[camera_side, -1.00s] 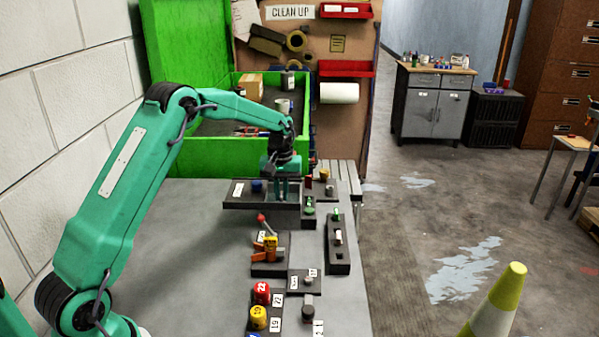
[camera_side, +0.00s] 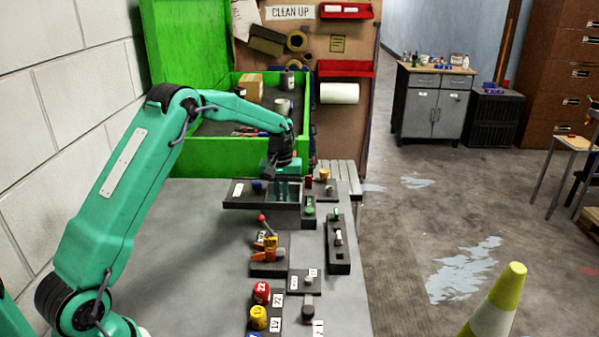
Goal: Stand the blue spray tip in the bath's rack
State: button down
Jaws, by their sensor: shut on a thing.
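The bath (camera_side: 235,204) is a dark grey tray with a white label, at the far end of the grey bench. The blue spray tip (camera_side: 257,187) shows as a small blue piece at the bath's left part, just left of my fingers, and looks tilted. The rack's slots cannot be made out behind the fingers.
A green-topped piece (camera_side: 309,207) stands in a dark holder close right of the bath. An orange and yellow fixture (camera_side: 269,248) and a red-knobbed lever (camera_side: 262,219) stand nearer. A green bin (camera_side: 222,155) rises behind. The bench's left side is clear.

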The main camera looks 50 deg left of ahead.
jog(key=shift+f, duration=0.75)
jog(key=c, duration=1.5)
grip_release()
jog(key=shift+o, duration=0.7)
jog(key=shift+o, duration=1.2)
jog(key=shift+r, duration=0.15)
jog(key=shift+r, duration=3.35)
jog(key=shift+d+r, duration=0.1)
